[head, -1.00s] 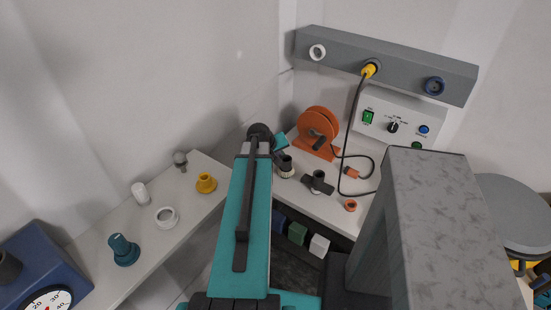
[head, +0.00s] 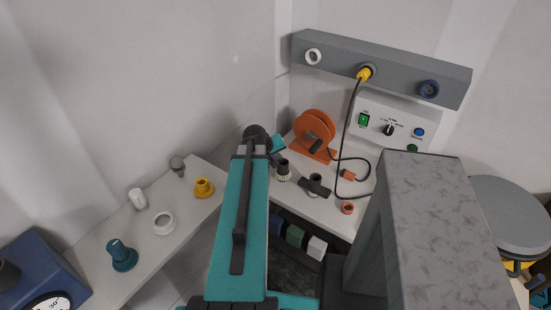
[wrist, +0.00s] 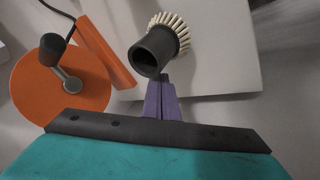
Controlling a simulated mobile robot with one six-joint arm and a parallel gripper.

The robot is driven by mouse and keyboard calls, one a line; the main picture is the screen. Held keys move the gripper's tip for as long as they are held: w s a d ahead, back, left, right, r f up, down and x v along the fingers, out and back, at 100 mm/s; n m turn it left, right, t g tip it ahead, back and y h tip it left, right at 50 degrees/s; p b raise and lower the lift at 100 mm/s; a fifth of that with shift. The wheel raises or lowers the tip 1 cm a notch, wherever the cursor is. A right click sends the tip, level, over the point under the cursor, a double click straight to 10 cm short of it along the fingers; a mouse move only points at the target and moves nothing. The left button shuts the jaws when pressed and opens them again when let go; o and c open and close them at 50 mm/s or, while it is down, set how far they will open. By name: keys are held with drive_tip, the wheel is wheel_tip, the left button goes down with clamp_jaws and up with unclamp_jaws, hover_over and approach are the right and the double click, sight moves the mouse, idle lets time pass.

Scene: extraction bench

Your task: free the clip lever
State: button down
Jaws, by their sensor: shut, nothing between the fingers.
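My gripper (wrist: 161,82) shows in the wrist view as two purple fingers, shut together with nothing between them. Their tips are close to a black hollow cylinder with a cream ribbed rim (wrist: 156,50); I cannot tell whether they touch it. In the head view this cylinder (head: 283,171) stands on the bench, and my teal arm hides the fingers. I cannot pick out a clip lever for certain. An orange reel (wrist: 38,88) with a black-knobbed crank (wrist: 53,48) lies left of the fingers; it also shows in the head view (head: 311,123).
A black T-shaped piece (head: 315,187), an orange ring (head: 347,208) and an orange connector (head: 348,174) lie right of the reel. A dark cable hangs from a yellow plug (head: 364,74) on the grey rail (head: 395,72). A control box (head: 404,112) stands behind.

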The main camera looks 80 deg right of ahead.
drive_tip(key=s+p+v, duration=0.1)
drive_tip(key=p+v, duration=0.2)
drive_tip(key=v, duration=0.3)
drive_tip(key=shift+p, duration=0.3)
drive_tip(key=shift+r+p, duration=0.25)
drive_tip(key=shift+p, duration=0.05)
drive_tip(key=p+v, duration=0.1)
drive_tip(key=p, duration=0.2)
drive_tip(key=shift+w+a+r, duration=0.15)
drive_tip(key=shift+a, duration=0.05)
drive_tip(key=shift+p, duration=0.35)
